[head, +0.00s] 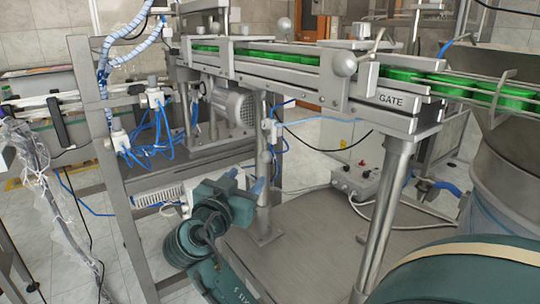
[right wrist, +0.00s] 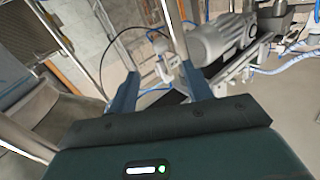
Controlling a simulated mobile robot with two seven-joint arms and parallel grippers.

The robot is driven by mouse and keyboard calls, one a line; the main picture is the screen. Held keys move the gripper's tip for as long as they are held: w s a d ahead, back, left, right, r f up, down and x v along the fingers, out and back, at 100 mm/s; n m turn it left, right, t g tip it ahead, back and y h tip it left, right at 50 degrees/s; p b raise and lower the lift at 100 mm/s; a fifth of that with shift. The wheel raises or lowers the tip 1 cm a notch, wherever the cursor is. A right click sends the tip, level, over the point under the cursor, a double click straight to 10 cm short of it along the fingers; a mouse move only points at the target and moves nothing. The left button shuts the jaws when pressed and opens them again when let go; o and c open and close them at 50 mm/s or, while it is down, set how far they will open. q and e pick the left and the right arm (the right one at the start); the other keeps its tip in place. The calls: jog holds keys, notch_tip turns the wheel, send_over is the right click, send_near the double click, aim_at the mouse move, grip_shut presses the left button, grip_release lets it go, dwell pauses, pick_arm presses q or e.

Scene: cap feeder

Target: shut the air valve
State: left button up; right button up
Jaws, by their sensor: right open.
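The air valve appears to be the small pale fitting (head: 271,128) on an upright post below the conveyor, with a blue hose and a dark line at it. In the right wrist view a pale fitting (right wrist: 161,56) shows beyond and between my fingertips. My right gripper (head: 256,184) is low beside the post, below the fitting and apart from it. In the right wrist view the two fingers of my right gripper (right wrist: 161,84) are spread with nothing between them. The valve's handle is too small to make out. My left gripper is not in view.
A control box (head: 357,181) sits on the metal base plate (head: 310,235).

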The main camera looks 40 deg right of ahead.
aim_at(263, 159)
jog(key=p+x, duration=0.2)
jog(key=x, duration=1)
jog(key=shift+w+d, duration=0.2)
jog(key=shift+d, duration=0.1)
jog(key=shift+c, duration=0.3)
grip_shut()
